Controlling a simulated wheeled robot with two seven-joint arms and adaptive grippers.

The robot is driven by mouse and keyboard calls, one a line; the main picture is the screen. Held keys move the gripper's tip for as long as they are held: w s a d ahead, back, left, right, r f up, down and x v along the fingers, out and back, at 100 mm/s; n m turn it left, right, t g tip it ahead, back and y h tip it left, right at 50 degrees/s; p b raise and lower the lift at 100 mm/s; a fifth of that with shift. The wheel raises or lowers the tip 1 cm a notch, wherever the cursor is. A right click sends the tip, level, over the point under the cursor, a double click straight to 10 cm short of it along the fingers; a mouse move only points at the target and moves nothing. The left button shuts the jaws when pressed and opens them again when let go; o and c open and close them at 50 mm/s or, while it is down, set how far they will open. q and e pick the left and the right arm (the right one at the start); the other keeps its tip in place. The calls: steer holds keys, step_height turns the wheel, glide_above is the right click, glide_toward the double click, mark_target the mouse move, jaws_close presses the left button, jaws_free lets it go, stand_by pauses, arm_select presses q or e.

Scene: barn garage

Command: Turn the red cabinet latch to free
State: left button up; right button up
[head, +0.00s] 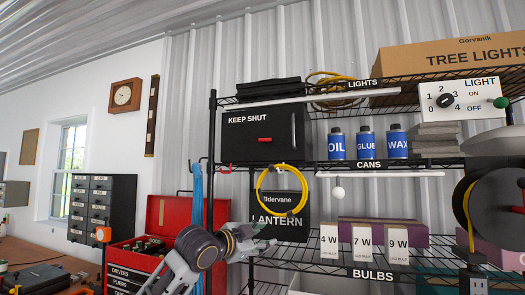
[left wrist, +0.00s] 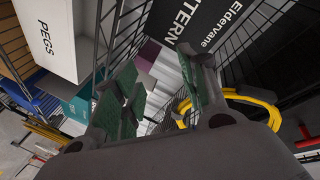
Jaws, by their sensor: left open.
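The red latch (head: 265,140) is a short bar lying about level on the front of the black cabinet (head: 241,152) marked KEEP SHUT, on the upper shelf. My left gripper (head: 252,241) is open, below the cabinet and in front of the lower part of the LANTERN box. It is well apart from the latch. In the left wrist view the two green-padded fingers (left wrist: 160,95) stand apart with nothing clearly held between them. A red piece (left wrist: 306,137) at that view's right edge is too cut off to name. My right gripper is not in view.
The black LANTERN box (head: 290,229) stands under the cabinet, with a yellow cable loop (head: 283,190) before it. Blue bottles (head: 366,143) stand right of the cabinet. A red tool chest (head: 172,218) is at left. A light switch panel (head: 459,99) is upper right.

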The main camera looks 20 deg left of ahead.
arm_select(q)
steer(key=s+a+r+m+t+h, duration=0.1)
steer(key=s+a+r+m+t, duration=0.15)
steer(key=r, duration=1.35)
steer(key=h, duration=0.1)
glide_toward(267, 141)
steer(key=shift+m+t, duration=0.25)
steer(key=shift+t, duration=0.2)
steer(key=v, duration=0.4)
steer(key=shift+s+a+f, duration=0.1)
steer(key=shift+a+f, duration=0.15)
steer(key=shift+f, duration=0.15)
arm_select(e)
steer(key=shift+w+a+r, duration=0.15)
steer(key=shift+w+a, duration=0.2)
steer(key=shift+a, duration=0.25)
arm_select(q)
steer(key=shift+p+x, duration=2.7)
steer(key=shift+x, duration=4.2)
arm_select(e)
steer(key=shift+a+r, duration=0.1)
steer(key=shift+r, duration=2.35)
arm_select(q)
steer(key=shift+c, duration=0.4)
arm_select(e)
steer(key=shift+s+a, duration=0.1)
